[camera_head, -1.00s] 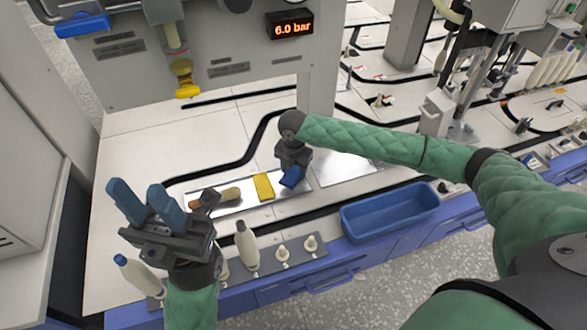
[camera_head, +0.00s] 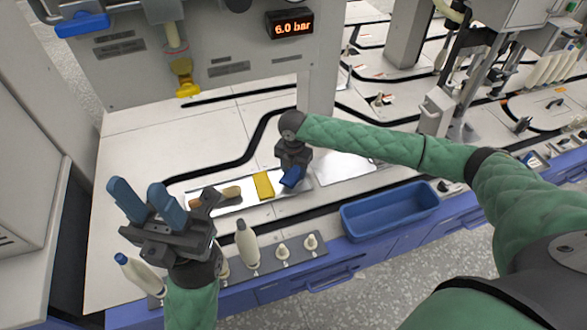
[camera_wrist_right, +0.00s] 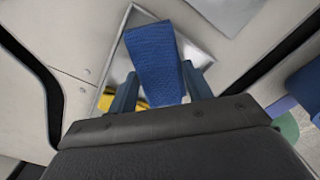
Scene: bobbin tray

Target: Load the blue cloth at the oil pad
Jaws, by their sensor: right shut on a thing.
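The blue cloth (camera_head: 291,177) is at the right end of a shiny metal tray (camera_head: 232,207), beside a yellow cloth (camera_head: 264,186). My right gripper (camera_head: 291,168) is over the blue cloth and shut on it. In the right wrist view the blue cloth (camera_wrist_right: 154,62) sits between the two fingers of the gripper (camera_wrist_right: 160,90), with tray under it; I cannot tell whether it touches the tray. My left gripper (camera_head: 139,199) is open and empty, raised at the left with its fingers pointing up. I cannot tell for sure which surface is the oil pad; a flat shiny plate (camera_head: 345,169) lies right of the tray.
A brown object (camera_head: 231,193) lies in the tray's left part. A blue bin (camera_head: 390,212) stands at the front right. Several cream bobbins or cones (camera_head: 248,246) stand on a grey strip along the front edge. A machine panel reads 6.0 bar (camera_head: 291,25).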

